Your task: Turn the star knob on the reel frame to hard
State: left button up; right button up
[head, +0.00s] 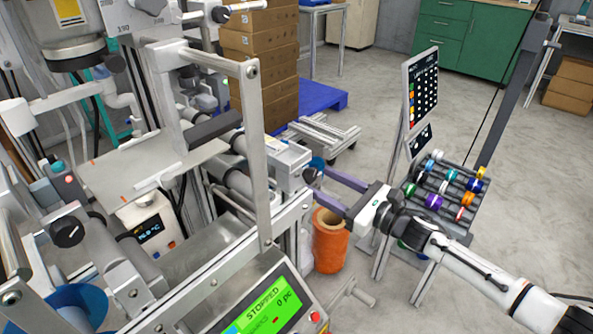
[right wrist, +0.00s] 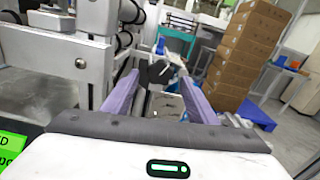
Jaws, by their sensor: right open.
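The star knob (head: 311,175) is a small black knob on the right end of the metal reel frame (head: 276,157). In the right wrist view the dark, lobed star knob (right wrist: 158,72) shows straight ahead, with a pale line near its right side. My right gripper (head: 320,184) comes in from the right with its purple fingers apart. In the right wrist view the tips of my right gripper (right wrist: 161,80) stand to either side of the knob. I cannot tell whether they touch it. No scale marking beside the knob is readable. My left gripper is not in view.
An upright metal frame (head: 258,150) stands left of the knob. An orange spool (head: 330,240) stands on the floor under my right gripper. A rack of coloured reels (head: 440,195) is to the right, and stacked boxes (head: 262,60) stand behind.

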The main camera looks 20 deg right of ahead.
jog(key=x, duration=0.9)
jog(key=shift+b, duration=0.4)
jog(key=shift+c, duration=0.4)
jog(key=c, duration=1)
jog(key=shift+m+b, duration=0.3)
jog(key=shift+m, duration=1.2)
jog(key=o, duration=1.1)
jog(key=v, duration=1)
jog(key=shift+s+p, duration=0.2)
jog(key=shift+p, duration=0.2)
